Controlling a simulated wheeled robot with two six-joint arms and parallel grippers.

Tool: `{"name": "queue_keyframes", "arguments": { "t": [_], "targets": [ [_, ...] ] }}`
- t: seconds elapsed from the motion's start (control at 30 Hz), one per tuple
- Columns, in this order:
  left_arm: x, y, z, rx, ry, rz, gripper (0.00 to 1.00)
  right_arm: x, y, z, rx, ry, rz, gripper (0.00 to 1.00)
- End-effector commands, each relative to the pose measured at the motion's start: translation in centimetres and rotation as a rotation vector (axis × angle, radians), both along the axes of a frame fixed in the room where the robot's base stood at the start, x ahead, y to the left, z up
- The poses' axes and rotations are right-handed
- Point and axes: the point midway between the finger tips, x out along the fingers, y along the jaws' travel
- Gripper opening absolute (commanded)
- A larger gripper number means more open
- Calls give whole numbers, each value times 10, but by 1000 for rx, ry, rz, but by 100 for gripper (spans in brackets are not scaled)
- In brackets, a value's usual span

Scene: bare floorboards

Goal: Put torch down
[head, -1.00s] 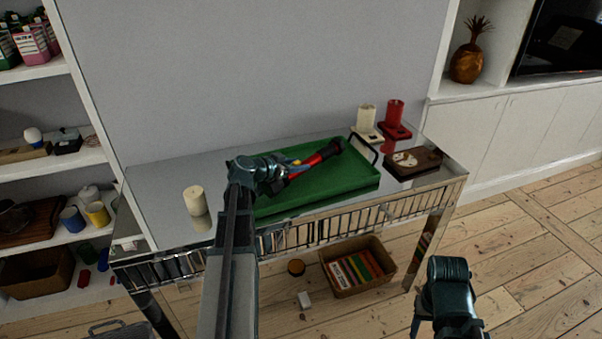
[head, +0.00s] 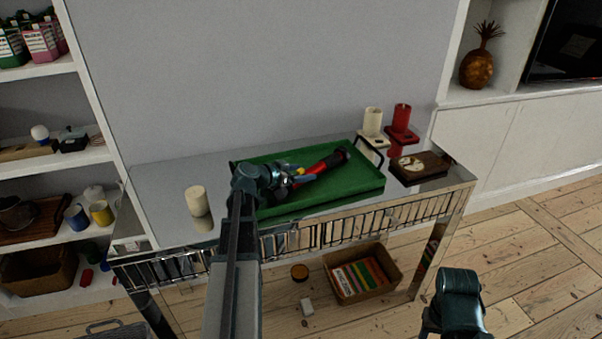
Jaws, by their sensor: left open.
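The torch (head: 325,163), red with a dark head, lies tilted across the green tray (head: 345,185) on the mirrored table, in the head view. It appears to rest on the tray floor. My left gripper (head: 292,180) is open at the torch's near left end, with its fingers still around or beside it. Small yellow and blue patches show by the fingers; the gripper hides that end of the torch. Of my right arm only a dark wrist part shows at the lower right, with no fingers visible.
A cream candle (head: 196,201) stands left of the tray. A cream holder (head: 372,122), a red holder (head: 402,119) and a brown clock-like box (head: 418,167) stand to its right. A basket of books (head: 362,272) is below the table. A black handle rises at the tray's right end.

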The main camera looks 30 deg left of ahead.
Motion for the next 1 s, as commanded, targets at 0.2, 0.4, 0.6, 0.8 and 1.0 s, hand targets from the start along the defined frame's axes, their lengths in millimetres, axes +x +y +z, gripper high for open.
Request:
{"name": "queue_keyframes", "arguments": {
  "t": [0.2, 0.4, 0.6, 0.8, 1.0],
  "targets": [
    [-15, 2, 11, 0, 0, 1, 79, 0, 0, 11, 0, 0, 0, 54],
    [-53, 12, 29, 0, 0, 3, 79, 0, 0, 29, 0, 0, 0, 54],
    [-85, 20, 42, 0, 0, 3, 79, 0, 0, 42, 0, 0, 0, 54],
    [-103, 25, 48, 0, 0, 1, 79, 0, 0, 48, 0, 0, 0, 54],
    [-108, 27, 49, 0, 0, 0, 79, 0, 0, 49, 0, 0, 0, 54]
  ]
}}
